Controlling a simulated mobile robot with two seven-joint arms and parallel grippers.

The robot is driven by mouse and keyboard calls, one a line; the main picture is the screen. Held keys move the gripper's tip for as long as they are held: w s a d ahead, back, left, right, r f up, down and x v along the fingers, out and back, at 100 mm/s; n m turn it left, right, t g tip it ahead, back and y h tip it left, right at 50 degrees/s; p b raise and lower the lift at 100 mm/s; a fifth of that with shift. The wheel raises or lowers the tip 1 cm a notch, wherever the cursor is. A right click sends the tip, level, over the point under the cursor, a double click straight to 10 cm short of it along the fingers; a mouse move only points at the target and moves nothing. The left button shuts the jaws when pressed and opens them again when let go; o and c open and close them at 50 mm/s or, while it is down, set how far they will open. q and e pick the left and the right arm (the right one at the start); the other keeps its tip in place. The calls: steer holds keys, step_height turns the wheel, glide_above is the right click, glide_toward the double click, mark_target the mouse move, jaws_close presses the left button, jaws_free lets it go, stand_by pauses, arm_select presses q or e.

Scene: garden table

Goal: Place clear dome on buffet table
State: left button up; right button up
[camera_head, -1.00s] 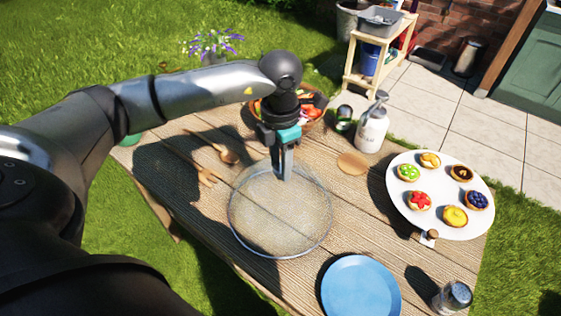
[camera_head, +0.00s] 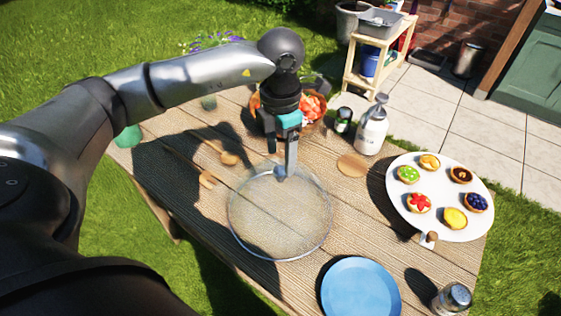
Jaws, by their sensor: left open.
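The clear dome (camera_head: 278,222) is a round, see-through mesh-like cover with a pale rim. It rests on the wooden buffet table (camera_head: 345,225), left of the blue plate. My left gripper (camera_head: 281,172) points down at the dome's far edge, with its fingers just over or at the dome's top. It is open; I cannot tell whether the fingers touch the dome. My right gripper is not in view.
A white platter (camera_head: 440,222) with several tarts stands at the right. A blue plate (camera_head: 360,290) and a shaker (camera_head: 452,298) are at the near edge. A white bottle (camera_head: 372,130), a round coaster (camera_head: 352,165) and a bowl of food (camera_head: 312,108) stand at the back. Wooden utensils (camera_head: 208,180) lie at the left.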

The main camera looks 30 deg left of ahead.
arm_select(q)
step_height(320, 180, up, 8)
steer(key=shift+r, duration=0.15)
